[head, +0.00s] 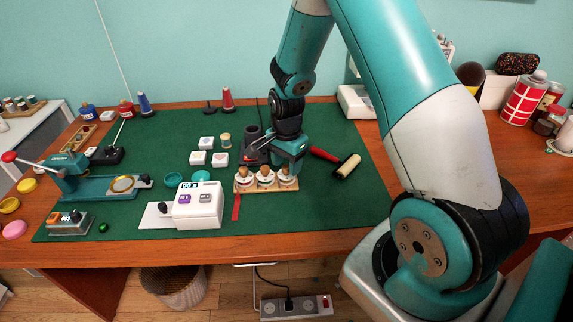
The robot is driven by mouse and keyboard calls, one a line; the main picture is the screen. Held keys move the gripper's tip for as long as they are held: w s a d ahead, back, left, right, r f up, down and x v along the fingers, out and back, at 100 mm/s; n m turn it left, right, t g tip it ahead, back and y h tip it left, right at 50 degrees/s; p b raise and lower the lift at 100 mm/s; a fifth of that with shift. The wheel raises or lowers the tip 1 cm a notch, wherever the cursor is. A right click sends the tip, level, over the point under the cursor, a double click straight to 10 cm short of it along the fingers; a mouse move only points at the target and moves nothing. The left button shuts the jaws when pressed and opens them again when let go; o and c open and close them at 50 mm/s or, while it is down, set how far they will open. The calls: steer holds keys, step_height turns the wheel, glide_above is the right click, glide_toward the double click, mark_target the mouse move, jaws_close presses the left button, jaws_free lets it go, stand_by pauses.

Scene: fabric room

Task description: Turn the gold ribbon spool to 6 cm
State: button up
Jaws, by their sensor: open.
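A wooden ribbon rack (266,188) stands near the front of the green mat and holds three small spools with brown tops. A red ribbon (236,207) hangs from its left end. The ribbon colours of the middle spool (265,177) and right spool (286,176) are too small to read, so I cannot tell which is gold. No 6 cm marking is readable. My gripper (289,167) is open and points down at the rack's right end, close over or behind the right spool. Its fingertips are partly hidden, and I cannot tell whether they touch the spool.
A white two-button device (198,206) stands just left of the rack. A red-handled roller (347,167) lies to the right, and a dark holder (256,148) stands behind. A teal press (85,181) is at far left. The mat's front right is clear.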

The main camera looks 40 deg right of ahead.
steer(key=shift+f, duration=0.45)
steer(key=shift+c, duration=0.3)
steer(key=c, duration=0.9)
steer(key=shift+n, duration=0.3)
